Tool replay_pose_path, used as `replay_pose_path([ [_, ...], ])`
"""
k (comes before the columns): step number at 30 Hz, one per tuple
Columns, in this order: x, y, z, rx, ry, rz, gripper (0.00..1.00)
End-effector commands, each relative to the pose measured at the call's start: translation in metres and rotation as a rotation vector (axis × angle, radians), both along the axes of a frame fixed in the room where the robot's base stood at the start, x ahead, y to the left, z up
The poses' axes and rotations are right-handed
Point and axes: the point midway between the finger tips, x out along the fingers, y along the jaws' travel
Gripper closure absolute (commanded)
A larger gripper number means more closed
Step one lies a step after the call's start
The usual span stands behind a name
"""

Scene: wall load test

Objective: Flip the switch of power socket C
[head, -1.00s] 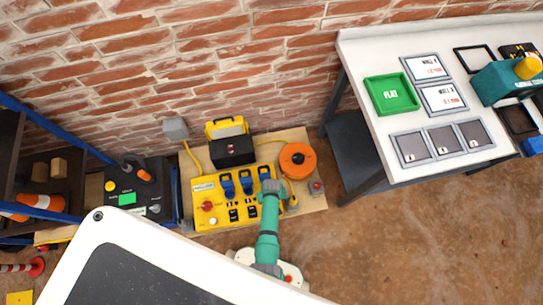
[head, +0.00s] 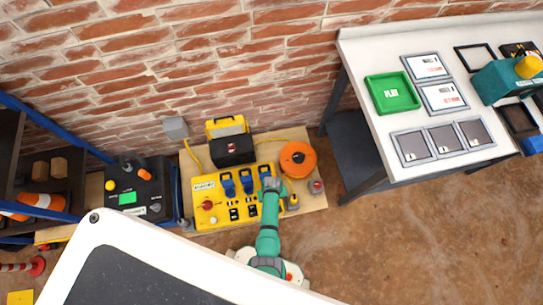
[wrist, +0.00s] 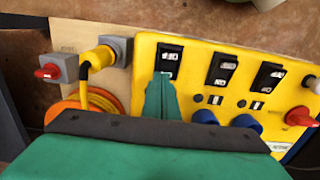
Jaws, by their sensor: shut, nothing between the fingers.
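A yellow power board (head: 222,215) lies on a wooden panel below the brick wall. It carries three blue sockets, including the left (head: 228,187), the middle (head: 246,181) and the right one (head: 264,171). Black switches sit in a row below them; the left (head: 234,214) and middle (head: 252,211) show, the right one is hidden by my arm. In the wrist view the row reads reversed: the nearest switch (wrist: 169,57) is just beyond my fingertips, others (wrist: 222,69) lie to the right. My gripper (wrist: 161,80) is shut and empty; contact with the switch is unclear. Socket letters are unreadable.
An orange cable reel (head: 297,160) and a grey box with a red knob (head: 316,186) stand right of the board. A black box with a yellow lid (head: 233,150) is behind it. A white table (head: 380,60) stands at right, a blue-framed shelf (head: 60,120) at left.

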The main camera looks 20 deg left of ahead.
Motion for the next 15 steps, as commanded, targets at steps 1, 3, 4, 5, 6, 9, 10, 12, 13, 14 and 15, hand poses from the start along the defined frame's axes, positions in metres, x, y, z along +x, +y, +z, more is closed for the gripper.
replay_pose_path([
  [1,-0.0013,-0.0006,0.0003,0.000,0.000,0.000,1.00],
  [3,-0.0029,-0.0016,0.0015,0.000,0.000,0.000,1.00],
  [4,-0.0037,-0.0023,0.0021,0.000,0.000,-0.001,1.00],
  [5,-0.0045,-0.0028,0.0029,0.000,0.000,-0.001,1.00],
  [6,-0.0059,-0.0036,0.0036,0.000,0.000,-0.001,1.00],
  [9,-0.0088,-0.0056,0.0059,0.000,0.000,-0.001,1.00],
  [10,-0.0097,-0.0061,0.0064,0.000,0.000,-0.001,1.00],
  [12,-0.0111,-0.0070,0.0072,0.000,0.000,-0.001,1.00],
  [13,-0.0111,-0.0071,0.0075,0.000,0.000,-0.001,1.00],
  [14,-0.0111,-0.0073,0.0077,0.000,0.000,-0.001,1.00],
  [15,-0.0110,-0.0072,0.0078,0.000,0.000,0.000,1.00],
])
